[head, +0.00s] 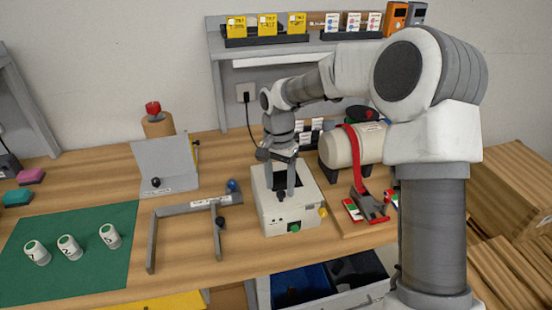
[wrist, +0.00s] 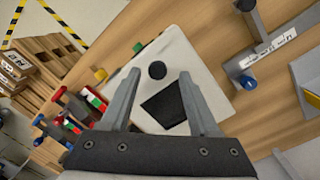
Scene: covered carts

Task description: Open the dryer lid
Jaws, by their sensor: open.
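A white box, which looks like the dryer (head: 265,212), stands on the bench below my gripper (head: 283,188). In the wrist view, its pale top, the lid (wrist: 193,68), carries a black knob (wrist: 157,70) and a dark rectangular panel (wrist: 165,104). The lid looks closed. My gripper (wrist: 160,74) is open and points down, with the knob showing between its two fingertips. I cannot tell whether the fingers touch the knob. In the head view the fingers hide part of the lid.
A grey frame (head: 151,240) with a blue knob stands left of the box. A cream cylinder with a red strap (head: 340,147) and a red-and-grey clamp (head: 370,205) are to its right. An open drawer (head: 330,298) is below.

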